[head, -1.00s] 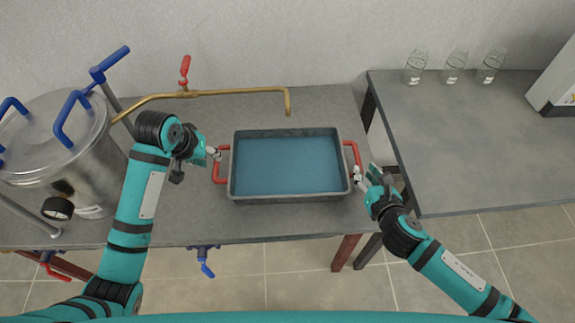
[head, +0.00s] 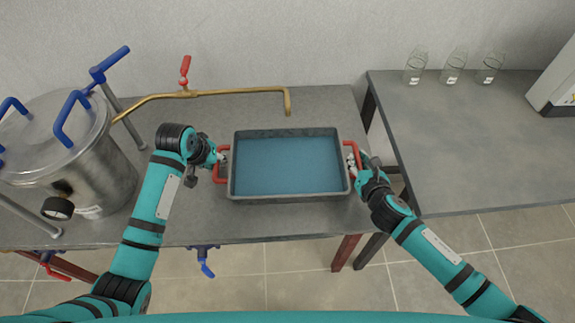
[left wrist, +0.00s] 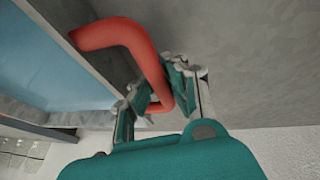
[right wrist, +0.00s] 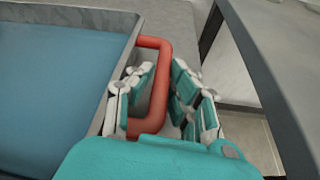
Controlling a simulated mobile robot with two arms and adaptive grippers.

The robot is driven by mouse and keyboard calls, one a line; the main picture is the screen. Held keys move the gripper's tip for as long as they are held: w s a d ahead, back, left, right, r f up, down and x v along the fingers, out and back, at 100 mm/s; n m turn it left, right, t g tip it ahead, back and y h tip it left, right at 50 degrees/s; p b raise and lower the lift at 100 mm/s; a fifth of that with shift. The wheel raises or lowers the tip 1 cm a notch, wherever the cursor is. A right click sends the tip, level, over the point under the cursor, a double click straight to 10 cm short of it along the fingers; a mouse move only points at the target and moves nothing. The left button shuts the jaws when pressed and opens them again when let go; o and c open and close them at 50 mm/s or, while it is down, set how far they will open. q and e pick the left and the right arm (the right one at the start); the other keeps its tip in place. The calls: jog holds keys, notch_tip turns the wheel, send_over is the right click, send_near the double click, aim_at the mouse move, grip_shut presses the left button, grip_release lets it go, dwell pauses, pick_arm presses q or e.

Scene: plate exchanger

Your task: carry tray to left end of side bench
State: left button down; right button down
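A grey rectangular tray (head: 232,170) with blue liquid and red handles stands on the main bench in the head view. My left gripper (head: 222,158) is at its left handle (head: 220,178). In the left wrist view the fingers (left wrist: 160,95) are apart, with the red handle between them. My right gripper (head: 354,168) is at the right handle (head: 357,155). In the right wrist view its open fingers (right wrist: 162,98) stand either side of the red handle (right wrist: 160,88), with visible gaps. The side bench (head: 470,150) is to the right; its left end is clear.
A steel vessel (head: 95,165) with blue handles stands left. A brass pipe (head: 235,92) with a red valve (head: 185,70) runs behind the tray. Several glass bottles (head: 453,66) stand at the back of the side bench. A narrow gap separates the benches.

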dwell(0.4)
